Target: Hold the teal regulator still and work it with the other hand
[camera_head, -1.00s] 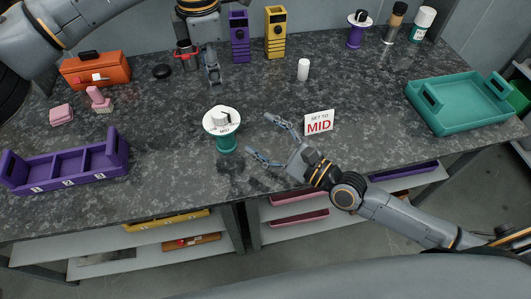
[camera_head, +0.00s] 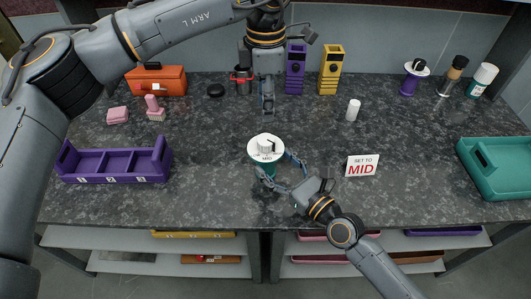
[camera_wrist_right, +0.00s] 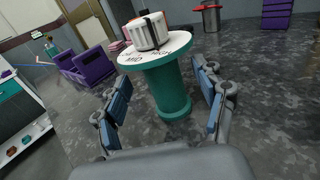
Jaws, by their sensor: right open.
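The teal regulator (camera_head: 263,170) stands upright on the dark counter, with a white round dial plate and a white knob (camera_head: 267,146) with a dark mark on top. My right gripper (camera_head: 275,164) is open, its two fingers reaching to either side of the teal post. In the right wrist view the post (camera_wrist_right: 172,88) stands between the spread fingers, with gaps visible on both sides. My left gripper (camera_head: 267,103) points down behind the regulator, apart from it; its jaws are too small to judge.
A purple bin (camera_head: 112,179) lies left and a teal tray (camera_head: 490,185) right. An orange toolbox (camera_head: 157,82), pink blocks and a black disc are back left. A white cylinder (camera_head: 353,110) stands right of centre. A purple knobbed stand (camera_head: 409,84) and bottles are back right.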

